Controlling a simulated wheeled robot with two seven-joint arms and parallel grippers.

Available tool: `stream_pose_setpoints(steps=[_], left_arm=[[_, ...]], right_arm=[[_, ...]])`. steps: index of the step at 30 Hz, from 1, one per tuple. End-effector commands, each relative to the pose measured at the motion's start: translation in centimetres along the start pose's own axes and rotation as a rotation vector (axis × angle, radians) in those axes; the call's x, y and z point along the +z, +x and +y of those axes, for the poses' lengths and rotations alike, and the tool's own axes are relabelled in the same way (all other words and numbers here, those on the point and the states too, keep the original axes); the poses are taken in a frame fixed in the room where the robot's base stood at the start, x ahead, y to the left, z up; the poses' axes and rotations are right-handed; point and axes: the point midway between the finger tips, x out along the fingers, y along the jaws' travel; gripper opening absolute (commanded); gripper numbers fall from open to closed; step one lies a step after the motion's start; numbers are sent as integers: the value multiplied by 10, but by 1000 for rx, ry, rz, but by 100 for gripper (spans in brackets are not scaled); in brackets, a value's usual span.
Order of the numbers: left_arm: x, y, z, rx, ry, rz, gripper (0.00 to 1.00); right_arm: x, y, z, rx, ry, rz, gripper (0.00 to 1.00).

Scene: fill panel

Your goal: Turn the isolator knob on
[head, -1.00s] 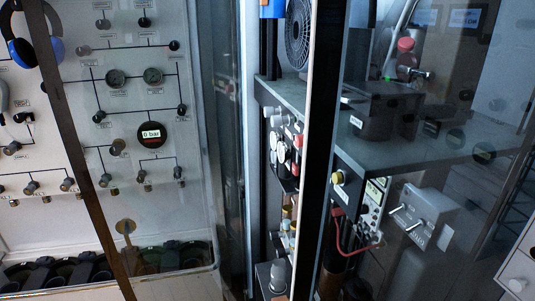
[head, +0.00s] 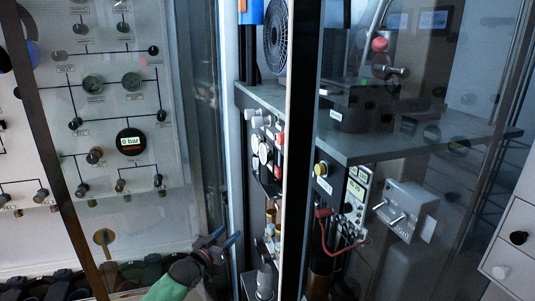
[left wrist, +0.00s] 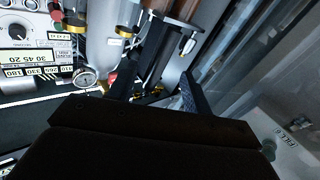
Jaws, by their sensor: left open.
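I cannot tell which knob is the isolator knob. Several black knobs, such as one on the fill panel (head: 158,181), sit along black lines on the pale panel at the left of the head view. A round display reading 0 bar (head: 130,142) is among them. My left gripper (head: 226,238) is low in the head view, right of the panel's lower edge, open with nothing between its fingers. In the left wrist view its two dark fingers (left wrist: 163,72) are apart, and a small dark knob (left wrist: 298,123) on a pale surface shows at right. My right gripper is not in view.
A dark upright frame post (head: 302,130) and glass panes stand right of my gripper. Behind them are a shelf (head: 400,145), a grey box with levers (head: 408,210) and a red cable (head: 328,238). The left wrist view shows a small gauge (left wrist: 85,78) and a dial (left wrist: 17,32).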

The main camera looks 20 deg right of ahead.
Motion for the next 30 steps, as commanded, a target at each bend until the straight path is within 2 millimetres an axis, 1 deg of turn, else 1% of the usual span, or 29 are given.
stream_pose_setpoints(steps=[1, 6, 10, 15, 21, 30], left_arm=[[-20, 6, 7, 32, 13, 27, 50], [-81, 16, 35, 141, 26, 106, 50], [-122, 18, 58, 225, 34, 155, 50], [-170, 15, 86, 332, 40, 206, 50], [-218, 3, 118, 452, 43, 247, 50], [-276, -26, 158, 614, 32, 277, 50]], right_arm=[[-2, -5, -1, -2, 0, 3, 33], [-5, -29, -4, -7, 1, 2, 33], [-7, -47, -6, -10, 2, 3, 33], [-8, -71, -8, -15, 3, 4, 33], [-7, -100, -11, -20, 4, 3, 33], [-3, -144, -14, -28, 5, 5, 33]])
